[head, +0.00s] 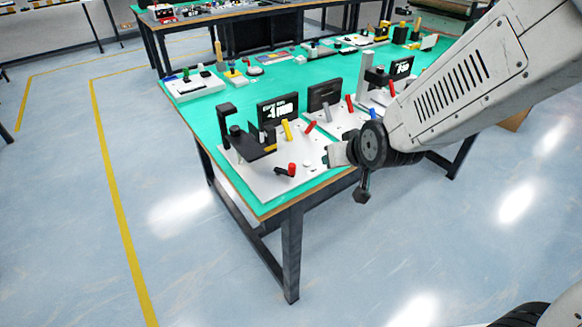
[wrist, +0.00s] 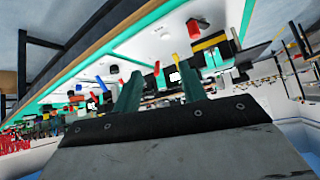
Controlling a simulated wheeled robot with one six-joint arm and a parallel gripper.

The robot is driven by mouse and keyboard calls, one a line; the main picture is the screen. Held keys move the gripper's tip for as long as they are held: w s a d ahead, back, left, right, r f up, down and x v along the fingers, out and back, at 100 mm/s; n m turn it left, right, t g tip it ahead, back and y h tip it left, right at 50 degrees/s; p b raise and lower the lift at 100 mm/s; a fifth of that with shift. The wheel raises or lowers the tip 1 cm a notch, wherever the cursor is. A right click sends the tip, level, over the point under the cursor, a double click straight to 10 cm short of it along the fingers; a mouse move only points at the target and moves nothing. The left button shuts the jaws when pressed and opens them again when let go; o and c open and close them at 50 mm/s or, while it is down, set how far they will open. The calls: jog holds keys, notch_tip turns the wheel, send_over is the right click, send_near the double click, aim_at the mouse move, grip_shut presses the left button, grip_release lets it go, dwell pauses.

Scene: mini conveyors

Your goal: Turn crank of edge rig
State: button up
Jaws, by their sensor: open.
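The edge rig's white base plate (head: 262,187) lies at the near corner of the green-topped table. Its crank (head: 283,171), a black arm with a red grip, sits near the plate's front edge. A black stand, a dark display (head: 278,109) and a yellow lever (head: 287,130) are on the same rig. A red and black part that looks like the crank (wrist: 198,27) shows at the top of the wrist view. My gripper (wrist: 157,82) has two green fingers spread apart with nothing between them. It is clear of the crank; its fingers are hard to make out in the head view.
A second rig with a black screen (head: 325,95) and red and grey levers stands just behind. More small rigs and parts lie along the green tabletop (head: 205,112). Open floor (head: 165,250) lies in front and to the left. Another table stands at the back.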

aim_at(294, 168)
jog(key=shift+w+a+f+n+t+y, duration=0.3)
jog(key=shift+w+a+f+t, duration=0.45)
jog(key=shift+w+a+f, duration=0.95)
jog(key=shift+w+a+f+n+t+y, duration=0.25)
jog(key=shift+w+a+f+t, duration=0.45)
jog(key=shift+w+a+f, duration=1)
jog(key=shift+w+a+f+n+t+y, duration=0.15)
jog(key=shift+w+a+f+t+y, duration=0.4)
jog(key=shift+w+a+f, duration=1.15)
jog(key=shift+s+a+f, duration=0.2)
jog(key=shift+s+f, duration=0.2)
jog(key=shift+f, duration=0.05)
grip_shut()
